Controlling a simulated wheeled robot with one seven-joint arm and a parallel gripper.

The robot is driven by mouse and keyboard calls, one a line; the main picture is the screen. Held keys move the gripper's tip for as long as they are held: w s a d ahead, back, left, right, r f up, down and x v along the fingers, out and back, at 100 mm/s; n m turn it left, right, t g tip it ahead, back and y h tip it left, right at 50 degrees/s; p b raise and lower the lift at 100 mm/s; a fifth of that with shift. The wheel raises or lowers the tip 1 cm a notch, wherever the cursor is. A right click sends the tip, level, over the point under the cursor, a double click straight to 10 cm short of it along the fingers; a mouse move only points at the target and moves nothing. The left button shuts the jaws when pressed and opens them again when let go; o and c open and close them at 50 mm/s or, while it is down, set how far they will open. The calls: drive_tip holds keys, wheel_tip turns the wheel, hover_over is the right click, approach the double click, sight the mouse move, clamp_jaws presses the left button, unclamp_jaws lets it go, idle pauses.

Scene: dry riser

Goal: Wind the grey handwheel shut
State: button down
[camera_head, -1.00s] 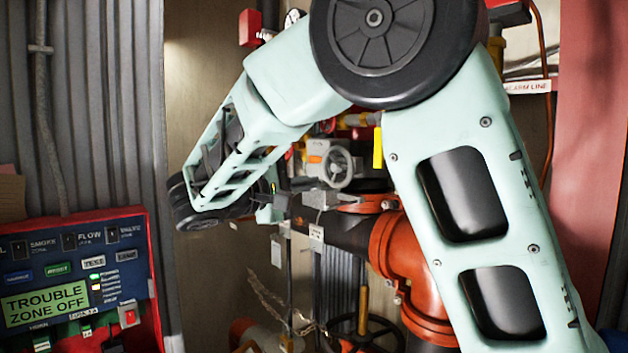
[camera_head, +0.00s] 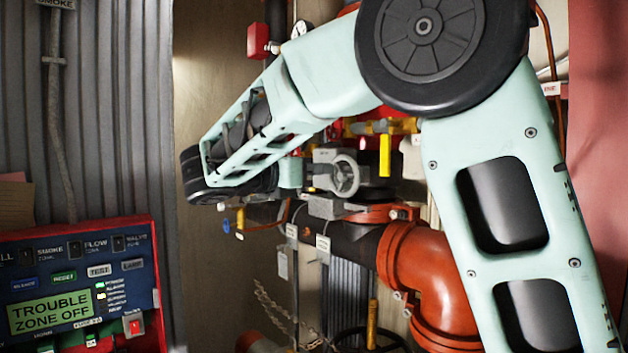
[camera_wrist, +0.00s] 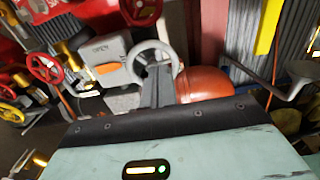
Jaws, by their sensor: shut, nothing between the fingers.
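The grey handwheel (camera_head: 345,176) is a small spoked ring on a grey valve gearbox, left of centre of the pipework in the head view. It also shows in the wrist view (camera_wrist: 174,54), upper centre, straight past my fingers. My gripper (camera_head: 313,173) is at the wheel's left, about level with it in the head view. In the wrist view its dark fingers (camera_wrist: 158,84) are together, empty, and overlap the lower part of the wheel. I cannot tell whether they touch the rim. A grey box with an orange window (camera_wrist: 107,69) sits left of the wheel.
Orange-red pipe (camera_head: 420,265) runs below and right of the wheel. Red handwheels (camera_wrist: 45,67) stand left in the wrist view. A red-framed alarm panel (camera_head: 80,290) is at lower left.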

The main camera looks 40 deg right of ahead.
sight(354, 178)
drive_tip(key=shift+w+d+r, duration=0.35)
drive_tip(key=shift+w+d, duration=0.2)
drive_tip(key=shift+d, duration=0.1)
drive_tip(key=shift+w+d+r, duration=0.3)
drive_tip(key=shift+w+d, duration=0.25)
drive_tip(key=shift+d, duration=0.05)
drive_tip(key=w+f+b, duration=0.1)
drive_tip(key=f, duration=0.1)
drive_tip(key=w+f+b, duration=0.1)
drive_tip(key=w+b, duration=0.1)
drive_tip(key=shift+w+a+f, duration=0.15)
drive_tip(key=shift+f, duration=0.25)
drive_tip(key=s+f+b, duration=0.2)
drive_tip(key=s+f, duration=0.1)
drive_tip(key=s, duration=0.1)
drive_tip(key=shift+f+b, duration=0.3)
drive_tip(key=s+r+p, duration=0.1)
drive_tip(key=s+d+r+p, duration=0.1)
drive_tip(key=r+p, duration=0.1)
drive_tip(key=shift+s+r, duration=0.2)
drive_tip(key=shift+r, duration=0.1)
drive_tip(key=shift+s+d+r+p, duration=0.1)
drive_tip(key=shift+s+r+p, duration=0.15)
drive_tip(key=shift+s+p, duration=0.25)
drive_tip(key=shift+d, duration=0.7)
